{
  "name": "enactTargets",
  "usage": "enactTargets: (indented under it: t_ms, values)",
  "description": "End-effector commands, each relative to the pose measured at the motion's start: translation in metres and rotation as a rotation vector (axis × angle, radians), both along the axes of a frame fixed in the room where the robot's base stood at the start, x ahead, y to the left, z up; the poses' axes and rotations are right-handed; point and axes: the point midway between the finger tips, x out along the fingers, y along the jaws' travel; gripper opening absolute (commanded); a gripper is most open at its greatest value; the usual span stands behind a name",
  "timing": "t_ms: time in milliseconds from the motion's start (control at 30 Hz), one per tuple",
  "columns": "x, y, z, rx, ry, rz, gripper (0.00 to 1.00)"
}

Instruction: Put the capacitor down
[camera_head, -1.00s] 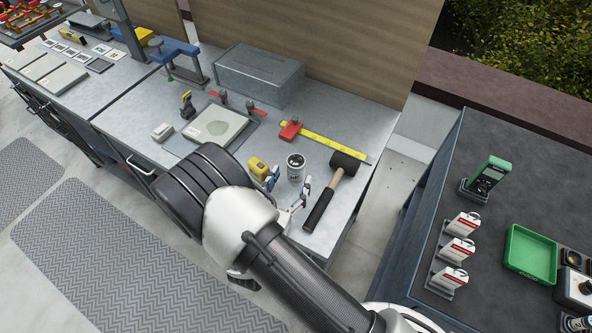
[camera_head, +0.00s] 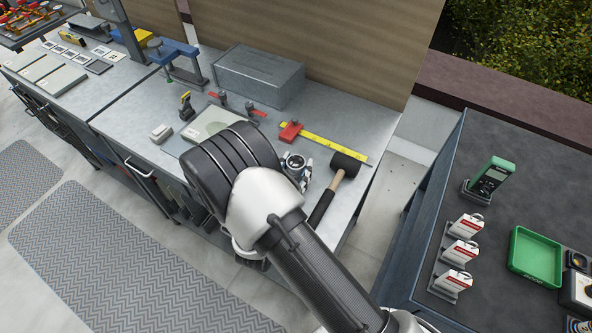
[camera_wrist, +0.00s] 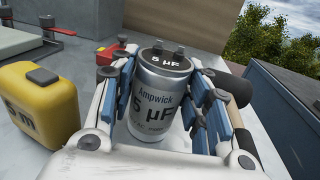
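The capacitor (camera_head: 296,161) is a silver can with a dark top and two terminals. It stands upright at the workbench's front right. In the wrist view the capacitor (camera_wrist: 158,98) shows its "5 µF" label. My gripper (camera_head: 297,173) is around it from the front. In the wrist view the gripper's (camera_wrist: 160,112) blue-padded fingers lie close against both sides of the can and look shut on it. The can's base is partly hidden, so I cannot tell whether it touches the bench.
A hammer (camera_head: 322,207) lies close to the right. A yellow tape measure (camera_wrist: 38,105) is close on the left in the wrist view. A yellow rule (camera_head: 335,148) and a grey metal box (camera_head: 258,77) are behind. A dark side table (camera_head: 500,223) stands at right.

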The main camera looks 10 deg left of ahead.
Motion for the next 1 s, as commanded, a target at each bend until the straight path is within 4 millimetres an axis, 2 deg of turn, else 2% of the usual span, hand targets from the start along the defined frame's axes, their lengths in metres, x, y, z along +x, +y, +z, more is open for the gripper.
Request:
enactTargets:
  t_ms: [67,500,767,867,1000]
  values:
    - [0.0,0.0,0.0,0.0,0.0,0.0,0.35]
    - [0.0,0.0,0.0,0.0,-0.001,0.0,0.06]
    - [0.0,0.0,0.004,0.001,-0.001,0.0,0.06]
    - [0.0,0.0,0.013,0.001,-0.001,0.0,0.06]
    - [0.0,0.0,0.035,0.003,-0.003,0.0,0.06]
